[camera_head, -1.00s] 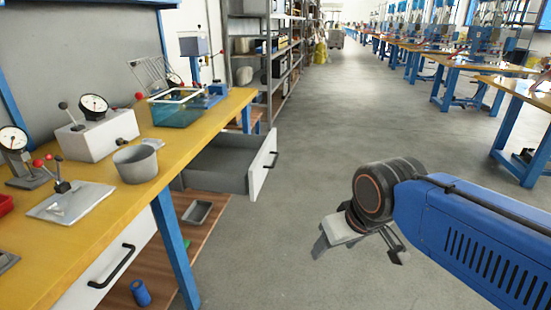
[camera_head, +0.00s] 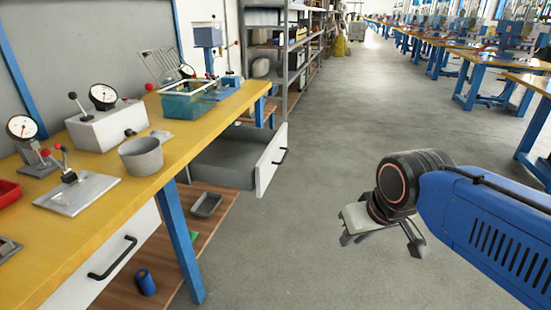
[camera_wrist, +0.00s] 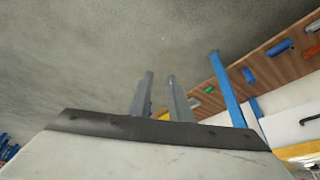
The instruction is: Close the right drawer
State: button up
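The right drawer (camera_head: 268,168) is pulled out from under the far part of the yellow bench in the head view. I cannot make out the open drawer there.
The bench (camera_head: 95,225) carries gauges, a grey pot (camera_head: 141,157) and a teal bin (camera_head: 188,105). A shut left drawer (camera_head: 105,265) and a blue leg (camera_head: 178,240) are nearer. A low wooden shelf (camera_head: 172,262) holds small items. The aisle floor is clear.

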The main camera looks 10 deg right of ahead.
jog(key=w+a+r, duration=0.1)
jog(key=w, duration=0.5)
jog(key=w+a+r+m+y, duration=0.1)
jog(key=w+r, duration=0.1)
jog(key=w, duration=0.4)
jog(key=w+a+r+m+t, duration=0.1)
jog(key=w+r, duration=0.1)
jog(key=w, duration=0.5)
jog(key=shift+y, duration=0.3)
grip_shut()
jog(key=w+f+m+t, duration=0.1)
jog(key=w+m, duration=0.2)
jog(key=w, duration=1.8)
jog(key=x, duration=1)
jog(key=shift+s+a+y, duration=0.2)
jog(key=shift+a+y, duration=0.15)
jog(key=shift+y, duration=0.05)
jog(key=shift+a, duration=0.1)
send_over(226, 165)
jog(key=shift+r, duration=0.1)
